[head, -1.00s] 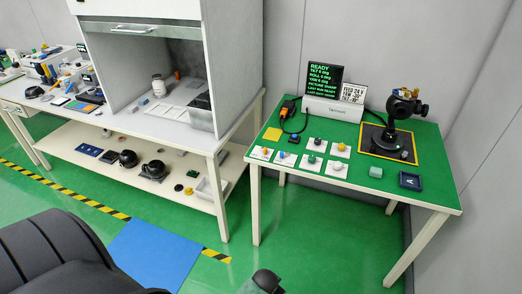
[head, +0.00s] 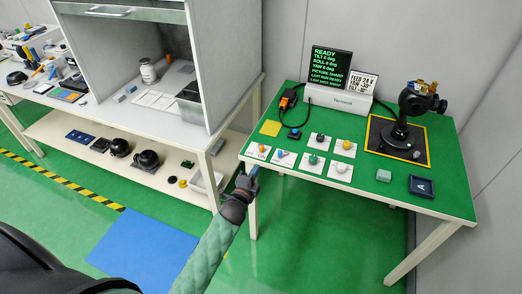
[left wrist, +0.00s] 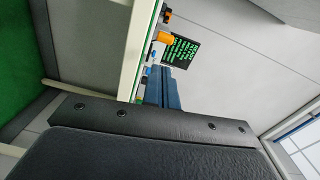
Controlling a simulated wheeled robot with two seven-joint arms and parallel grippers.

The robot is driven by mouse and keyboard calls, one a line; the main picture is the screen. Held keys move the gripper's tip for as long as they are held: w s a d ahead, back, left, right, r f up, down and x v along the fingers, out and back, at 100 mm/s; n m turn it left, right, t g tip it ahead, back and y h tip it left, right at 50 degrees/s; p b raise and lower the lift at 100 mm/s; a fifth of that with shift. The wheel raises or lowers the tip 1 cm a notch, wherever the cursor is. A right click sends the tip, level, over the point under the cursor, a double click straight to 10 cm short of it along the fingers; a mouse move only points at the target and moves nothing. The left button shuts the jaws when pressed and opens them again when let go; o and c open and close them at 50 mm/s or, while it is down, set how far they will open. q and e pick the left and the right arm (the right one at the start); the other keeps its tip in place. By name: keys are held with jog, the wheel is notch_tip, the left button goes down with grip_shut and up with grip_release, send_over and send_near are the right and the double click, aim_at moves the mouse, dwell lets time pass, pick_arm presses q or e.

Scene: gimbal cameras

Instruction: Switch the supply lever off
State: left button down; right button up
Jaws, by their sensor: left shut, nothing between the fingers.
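A small orange lever (head: 263,149) stands on a white card at the left front corner of the green table (head: 385,205). The print on its card is too small to read surely, and which way the lever leans is unclear. An orange part, probably this lever, shows in the left wrist view (left wrist: 164,37). My left gripper (head: 251,172) is shut and empty, just in front of the table's left front corner. It appears below and apart from the lever. Its shut fingers also show in the left wrist view (left wrist: 165,88). My right gripper is not in view.
Cards with coloured knobs, such as a blue one (head: 281,153) and a green one (head: 313,159), stand close by. Behind are a black display (head: 330,66) reading READY and a black gimbal (head: 402,128).

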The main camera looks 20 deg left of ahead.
aim_at(264, 157)
pick_arm(q)
jog(key=shift+m, duration=0.6)
jog(key=w+p, duration=0.1)
jog(key=w, duration=0.1)
jog(key=w+p, duration=0.1)
jog(key=w, duration=0.2)
jog(key=w+p, duration=0.1)
jog(key=w, duration=0.2)
jog(key=shift+d+r, duration=0.3)
jog(key=shift+w+d+f+p, duration=0.1)
jog(key=shift+w+p, duration=0.25)
jog(key=shift+w, duration=0.6)
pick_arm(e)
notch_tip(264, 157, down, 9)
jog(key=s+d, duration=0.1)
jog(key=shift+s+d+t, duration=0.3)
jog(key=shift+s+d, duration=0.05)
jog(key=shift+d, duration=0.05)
pick_arm(q)
jog(key=shift+m+h, duration=0.3)
jog(key=shift+h, duration=0.2)
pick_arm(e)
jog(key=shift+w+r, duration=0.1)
